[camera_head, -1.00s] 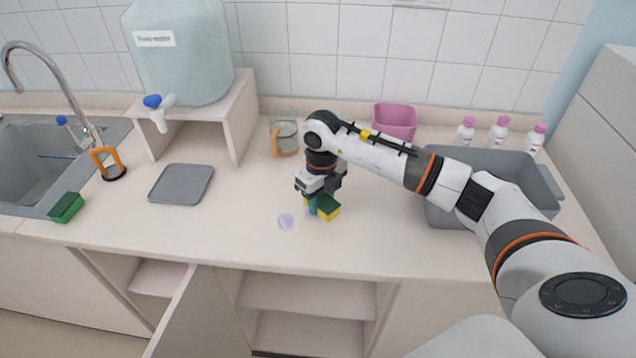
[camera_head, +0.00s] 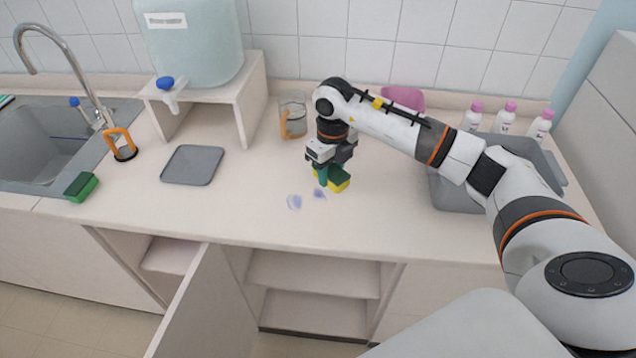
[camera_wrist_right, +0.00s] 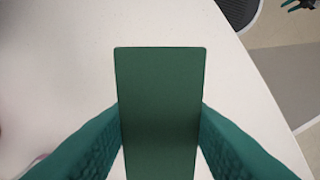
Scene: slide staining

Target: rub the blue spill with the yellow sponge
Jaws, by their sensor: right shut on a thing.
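The yellow sponge (camera_head: 343,185) with its dark green top layer is held upright between the teal fingers of my right gripper (camera_head: 327,174), which is shut on it. In the right wrist view the green face of the sponge (camera_wrist_right: 158,110) fills the middle, with a finger on each side. The blue spill shows as two pale blue-violet patches on the counter, one left (camera_head: 294,202) and one closer to the sponge (camera_head: 319,194). The sponge is just behind and right of the nearer patch. I cannot tell whether it touches the counter. My left gripper is not in view.
A grey tray (camera_head: 458,199) stands right, near several pink-capped bottles (camera_head: 505,120). A pink container (camera_head: 405,97) and a glass beaker (camera_head: 293,118) are behind. A grey mat (camera_head: 192,165) and a green sponge (camera_head: 81,187) lie left. The front counter strip is clear.

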